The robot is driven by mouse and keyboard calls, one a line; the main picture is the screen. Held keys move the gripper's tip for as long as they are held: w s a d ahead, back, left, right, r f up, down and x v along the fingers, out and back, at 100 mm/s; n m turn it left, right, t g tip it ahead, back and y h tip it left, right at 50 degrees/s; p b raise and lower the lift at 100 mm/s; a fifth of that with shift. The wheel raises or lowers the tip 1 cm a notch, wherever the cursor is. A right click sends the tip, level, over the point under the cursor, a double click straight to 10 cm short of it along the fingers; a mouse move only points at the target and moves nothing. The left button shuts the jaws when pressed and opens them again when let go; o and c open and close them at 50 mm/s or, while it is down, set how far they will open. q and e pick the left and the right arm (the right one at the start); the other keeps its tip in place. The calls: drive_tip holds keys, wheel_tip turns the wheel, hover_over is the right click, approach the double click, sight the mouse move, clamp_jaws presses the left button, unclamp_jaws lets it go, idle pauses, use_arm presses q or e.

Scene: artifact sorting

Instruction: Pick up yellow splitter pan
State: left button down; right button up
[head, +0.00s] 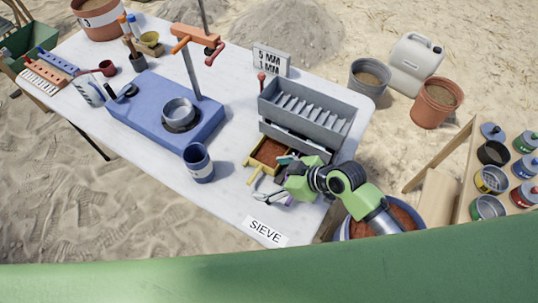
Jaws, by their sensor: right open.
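The yellow splitter pan (251,164) holds reddish-brown soil and sits on the white table at the foot of the grey riffle splitter (306,106). Its yellow handle sticks out toward the front. My right gripper (274,178), green and dark with grey fingers, is open at the pan's front right side, close to its handle. The gripper and its arm hide part of the pan's right side. I cannot tell whether the fingers touch the pan. My left gripper is not in view.
A blue mug (198,163) stands left of the pan, and a blue block with a metal pot (179,111) lies behind it. A SIEVE label (265,231) lies at the table's front edge. A tub of red soil (395,216) stands beyond the right edge.

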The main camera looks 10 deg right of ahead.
sight(256, 175)
drive_tip(key=shift+x, duration=1.25)
drive_tip(key=shift+w+f, duration=0.2)
drive_tip(key=shift+w, duration=0.1)
drive_tip(key=shift+w+a+f, duration=0.1)
drive_tip(key=shift+w, duration=0.05)
drive_tip(key=x, duration=0.1)
drive_tip(key=p+x, duration=0.1)
drive_tip(key=x, duration=0.1)
drive_tip(key=shift+w+a, duration=0.25)
drive_tip(key=shift+a, duration=0.25)
drive_tip(key=shift+w+a+f, duration=0.2)
drive_tip(key=shift+w+f, duration=0.05)
drive_tip(key=shift+f, duration=0.15)
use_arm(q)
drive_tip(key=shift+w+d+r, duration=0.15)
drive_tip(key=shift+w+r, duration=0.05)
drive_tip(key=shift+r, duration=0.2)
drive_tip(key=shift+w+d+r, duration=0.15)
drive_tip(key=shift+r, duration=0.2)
use_arm(e)
drive_tip(key=shift+s, duration=0.1)
drive_tip(key=c, duration=0.3)
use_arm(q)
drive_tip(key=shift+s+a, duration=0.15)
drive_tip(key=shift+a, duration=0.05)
use_arm(e)
drive_tip(key=c, duration=1)
